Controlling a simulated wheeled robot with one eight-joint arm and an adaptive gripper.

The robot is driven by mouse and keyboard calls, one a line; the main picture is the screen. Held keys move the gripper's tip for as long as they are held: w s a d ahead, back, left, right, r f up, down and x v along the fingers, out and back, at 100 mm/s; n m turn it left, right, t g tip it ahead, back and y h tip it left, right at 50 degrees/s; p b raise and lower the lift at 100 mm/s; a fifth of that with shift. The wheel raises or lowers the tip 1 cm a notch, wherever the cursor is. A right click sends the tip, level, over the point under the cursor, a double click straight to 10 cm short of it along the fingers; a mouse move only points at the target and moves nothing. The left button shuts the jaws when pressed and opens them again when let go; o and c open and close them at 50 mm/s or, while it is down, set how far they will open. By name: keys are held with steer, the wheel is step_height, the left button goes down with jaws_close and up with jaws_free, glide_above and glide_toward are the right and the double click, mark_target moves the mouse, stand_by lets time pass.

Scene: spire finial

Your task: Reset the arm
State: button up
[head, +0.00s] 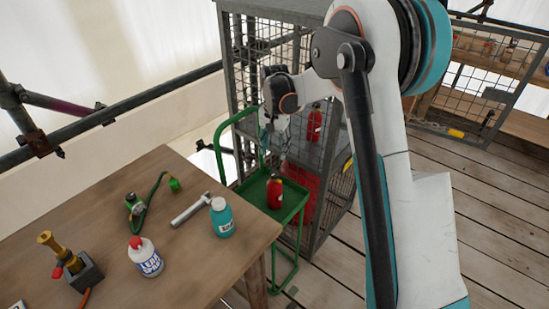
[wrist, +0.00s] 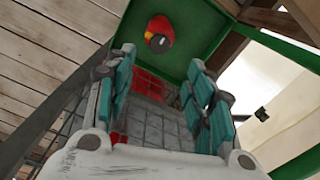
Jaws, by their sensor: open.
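My gripper (wrist: 163,88) is open and empty, with its two teal-padded fingers apart in the wrist view. In the head view my gripper (head: 267,138) hangs at the end of my bent arm, above the green cart (head: 252,191) and in front of the wire cage. A red canister (head: 275,193) stands on the cart's tray, below the gripper and apart from it. In the wrist view the red canister (wrist: 160,36) is on the green tray (wrist: 190,15), beyond the fingertips.
A wooden table (head: 185,250) at left holds a teal jar (head: 221,218), a hammer (head: 190,210), a leak spray bottle (head: 145,257), a green hose (head: 150,195) and a brass torch (head: 70,260). The wire cage (head: 318,160) stands close behind my gripper, with red cylinders inside.

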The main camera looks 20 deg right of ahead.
steer(key=shift+r, duration=0.65)
